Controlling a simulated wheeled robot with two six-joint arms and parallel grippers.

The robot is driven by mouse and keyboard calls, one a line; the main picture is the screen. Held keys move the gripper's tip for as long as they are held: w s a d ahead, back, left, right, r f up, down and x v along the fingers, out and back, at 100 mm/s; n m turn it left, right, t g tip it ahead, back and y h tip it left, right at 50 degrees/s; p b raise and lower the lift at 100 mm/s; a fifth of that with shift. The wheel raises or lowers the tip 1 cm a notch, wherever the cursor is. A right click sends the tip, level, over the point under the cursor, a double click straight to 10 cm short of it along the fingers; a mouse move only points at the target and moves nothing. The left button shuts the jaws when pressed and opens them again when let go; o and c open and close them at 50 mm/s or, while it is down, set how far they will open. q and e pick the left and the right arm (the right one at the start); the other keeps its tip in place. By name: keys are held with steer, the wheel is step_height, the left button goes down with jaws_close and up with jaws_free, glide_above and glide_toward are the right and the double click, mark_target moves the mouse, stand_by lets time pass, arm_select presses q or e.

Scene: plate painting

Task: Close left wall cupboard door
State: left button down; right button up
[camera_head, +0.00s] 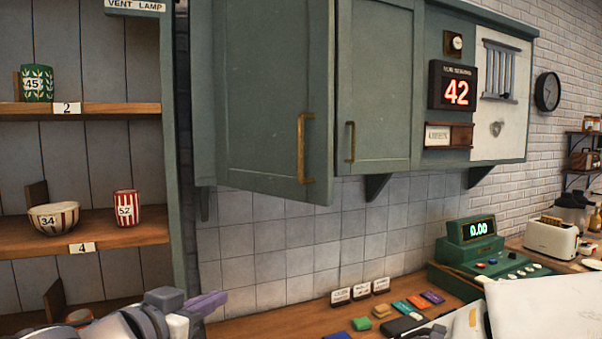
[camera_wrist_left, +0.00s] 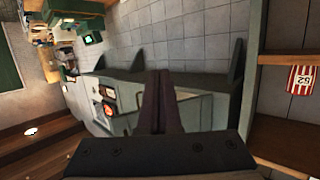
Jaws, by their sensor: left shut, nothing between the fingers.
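The left wall cupboard door (camera_head: 265,95) is green with a brass bar handle (camera_head: 303,148) near its right edge. It stands partly open, its handle edge swung out in front of the right door (camera_head: 375,80), which looks shut. My left gripper (camera_head: 208,303) is low at the bottom of the head view, below and apart from the left door. Its dark fingers (camera_wrist_left: 158,80) are together with nothing between them in the left wrist view. My right gripper cannot be made out.
Open shelves (camera_head: 75,235) with cups and a bowl stand to the left of the cupboard. Below is a wooden counter (camera_head: 290,325) with small cards, coloured blocks, a green till (camera_head: 485,260) and a toaster (camera_head: 550,240). The space before the tiled wall is clear.

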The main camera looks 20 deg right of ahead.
arm_select(q)
steer(key=s+d+r+m+g+h+p, duration=0.1)
steer(key=s+d+r+m+h+p, duration=0.15)
steer(key=r, duration=0.45)
steer(key=s+d+r+m+g+h+p, duration=0.1)
steer(key=s+d+r+m+g+h, duration=0.1)
steer(key=r+h, duration=0.3)
steer(key=y+p, duration=0.1)
steer(key=p, duration=0.1)
glide_toward(317, 198)
steer(key=x, duration=0.6)
steer(key=shift+s+d+r, duration=0.1)
steer(key=shift+s+d, duration=0.05)
steer(key=shift+d, duration=0.3)
arm_select(e)
step_height(317, 198, up, 7)
arm_select(q)
steer(key=shift+w+b, duration=0.3)
steer(key=shift+w, duration=0.05)
arm_select(e)
steer(key=shift+s+f, duration=0.1)
